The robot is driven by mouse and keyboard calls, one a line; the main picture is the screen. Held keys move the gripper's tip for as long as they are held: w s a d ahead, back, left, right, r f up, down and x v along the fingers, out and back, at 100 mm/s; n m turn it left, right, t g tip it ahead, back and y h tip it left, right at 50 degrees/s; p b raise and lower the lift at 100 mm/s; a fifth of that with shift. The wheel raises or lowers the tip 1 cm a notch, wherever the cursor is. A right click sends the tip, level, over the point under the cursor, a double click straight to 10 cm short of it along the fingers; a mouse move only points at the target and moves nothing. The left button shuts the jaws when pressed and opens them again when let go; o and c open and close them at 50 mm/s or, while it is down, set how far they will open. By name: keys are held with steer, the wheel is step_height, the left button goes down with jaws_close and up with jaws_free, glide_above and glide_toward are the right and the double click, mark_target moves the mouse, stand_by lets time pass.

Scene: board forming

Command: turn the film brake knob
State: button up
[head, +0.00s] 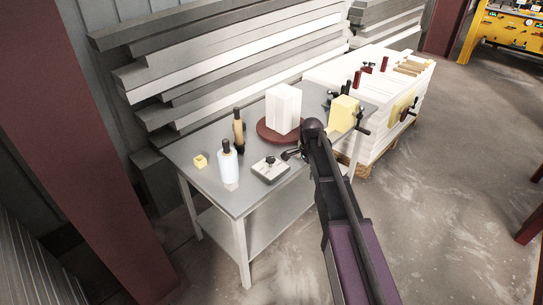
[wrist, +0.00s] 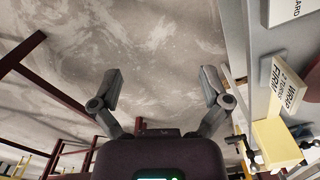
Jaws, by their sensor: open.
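A small light-grey box with a dark knob (head: 270,160) on top lies on the grey worktable (head: 207,178); it looks like the film brake, but no label is readable. My gripper (head: 290,155) appears at the far end of my arm, just right of this box in the head view, small and partly hidden by the arm. In the wrist view my gripper (wrist: 162,88) has its two fingers wide apart, with only concrete floor between them. The knob is not visible in the wrist view.
A white block (head: 284,108) stands on a round dark-red turntable (head: 270,132). A yellow block (head: 343,113) with clamps stands right. A sign (wrist: 285,88) reads "WRAP 2 TURNS FIRM".

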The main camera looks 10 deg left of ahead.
mark_target(271, 159)
steer(key=w+a+r+m+p, duration=0.1)
steer(key=w+a+r+m, duration=0.1)
steer(key=w+a+m, duration=0.3)
steer(key=w+a+r+m+p, duration=0.2)
steer(key=w+a+m, duration=0.3)
steer(key=w+a, duration=0.5)
steer(key=shift+w+a, duration=0.25)
steer(key=shift+w, duration=0.9)
steer(key=shift+f, duration=0.2)
step_height(271, 159, down, 13)
steer(key=b, duration=1.3)
steer(key=shift+f, duration=0.2)
steer(key=c, duration=1.1)
